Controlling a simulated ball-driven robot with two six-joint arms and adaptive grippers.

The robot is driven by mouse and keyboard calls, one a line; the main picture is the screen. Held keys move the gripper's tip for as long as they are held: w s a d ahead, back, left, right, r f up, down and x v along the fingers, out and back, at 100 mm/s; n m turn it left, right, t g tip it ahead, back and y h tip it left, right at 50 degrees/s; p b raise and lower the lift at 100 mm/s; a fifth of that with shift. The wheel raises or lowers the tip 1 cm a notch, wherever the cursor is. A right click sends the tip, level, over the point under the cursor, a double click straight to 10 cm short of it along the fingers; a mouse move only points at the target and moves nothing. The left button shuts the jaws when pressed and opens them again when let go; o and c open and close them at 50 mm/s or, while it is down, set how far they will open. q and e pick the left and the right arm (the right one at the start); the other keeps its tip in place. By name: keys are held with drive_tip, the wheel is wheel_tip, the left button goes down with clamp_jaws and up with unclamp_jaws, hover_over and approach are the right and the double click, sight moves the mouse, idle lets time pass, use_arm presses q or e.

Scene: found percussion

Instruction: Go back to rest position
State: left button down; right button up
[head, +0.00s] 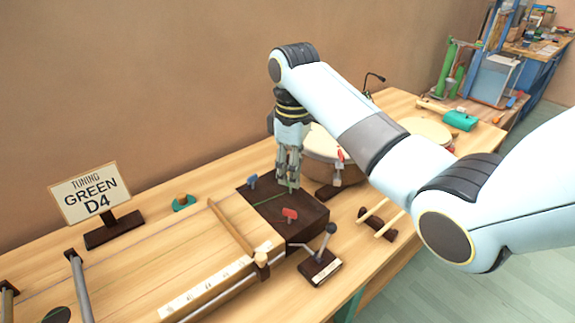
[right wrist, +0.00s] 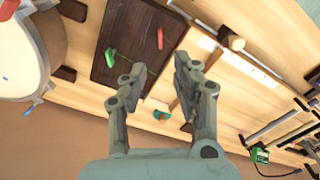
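My right gripper (head: 288,183) points down over the dark wooden block (head: 308,222) in the head view. In the right wrist view its two fingers (right wrist: 160,82) stand apart with nothing between them. A blue peg (head: 252,181) and a red peg (head: 290,214) stand on the block. A green peg (right wrist: 112,56) shows on the block in the right wrist view, beside the fingers; in the head view the gripper largely hides it. I cannot tell whether the gripper touches the block. My left gripper is not in view.
A sign reading "TUNING GREEN D4" (head: 90,192) stands at the left. A black-knobbed lever (head: 321,258) is in front of the block. A drum (head: 322,146) stands close behind the gripper. Two sticks (head: 377,222) lie at the right. The wall is behind the table.

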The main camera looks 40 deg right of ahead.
drive_tip(key=s+a+f+m+t, duration=0.1)
drive_tip(key=s+f+m, duration=0.15)
drive_tip(key=s, duration=0.85)
drive_tip(key=s+a+r+m+t, duration=0.1)
drive_tip(key=s+r+m, duration=0.15)
drive_tip(key=s, duration=0.45)
drive_tip(key=s+a+r+m+t, duration=0.1)
drive_tip(key=s+a+r+t, duration=0.15)
drive_tip(key=s, duration=0.55)
drive_tip(key=s+d+f+g+h+b, duration=0.2)
drive_tip(key=f+b, duration=0.8)
drive_tip(key=f, duration=2.7)
drive_tip(key=s+d+f+g+y+b, duration=0.1)
drive_tip(key=s+f+b, duration=0.5)
drive_tip(key=s+f, duration=1.2)
wheel_tip(320, 180, down, 3)
drive_tip(key=shift+s+d+f, duration=0.1)
drive_tip(key=shift+s+d, duration=0.1)
drive_tip(key=shift+d, duration=0.55)
drive_tip(key=shift+g+b, duration=0.3)
drive_tip(key=shift+g, duration=0.05)
